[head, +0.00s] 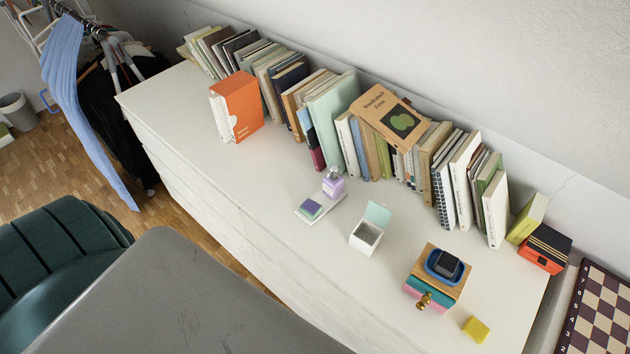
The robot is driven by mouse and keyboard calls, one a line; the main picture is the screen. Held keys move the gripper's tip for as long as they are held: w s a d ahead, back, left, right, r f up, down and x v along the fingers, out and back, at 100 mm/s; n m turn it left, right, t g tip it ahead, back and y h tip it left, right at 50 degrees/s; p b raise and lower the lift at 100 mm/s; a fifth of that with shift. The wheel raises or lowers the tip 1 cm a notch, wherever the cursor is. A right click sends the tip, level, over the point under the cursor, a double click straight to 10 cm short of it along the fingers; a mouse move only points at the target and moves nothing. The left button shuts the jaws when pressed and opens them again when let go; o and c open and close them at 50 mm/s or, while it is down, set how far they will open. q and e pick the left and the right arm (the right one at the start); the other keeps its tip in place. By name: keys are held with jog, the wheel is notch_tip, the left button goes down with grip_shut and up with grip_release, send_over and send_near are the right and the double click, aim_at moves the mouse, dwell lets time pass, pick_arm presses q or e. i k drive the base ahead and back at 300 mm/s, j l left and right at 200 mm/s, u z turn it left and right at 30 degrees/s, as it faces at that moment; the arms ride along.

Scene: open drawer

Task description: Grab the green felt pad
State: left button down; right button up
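I cannot clearly make out a green felt pad. A small purple and teal flat piece (311,207) lies on a thin white tray (330,214) on the white cabinet top. A small wooden drawer box (449,290) stands further right, with pink and teal fronts and a brass knob (423,301). The inside of its drawers is not visible. A blue tray (432,268) with a dark object (447,263) sits on top of it. Neither of my grippers is in view.
A white box (364,238) with its mint lid open, a lilac bottle (333,187) and a yellow block (476,329) stand on the white cabinet (250,200). Books (330,108) line the wall. A grey surface (180,300) and green chair (55,260) are in front.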

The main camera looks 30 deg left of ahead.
aim_at(310, 206)
jog(key=u, duration=1.05)
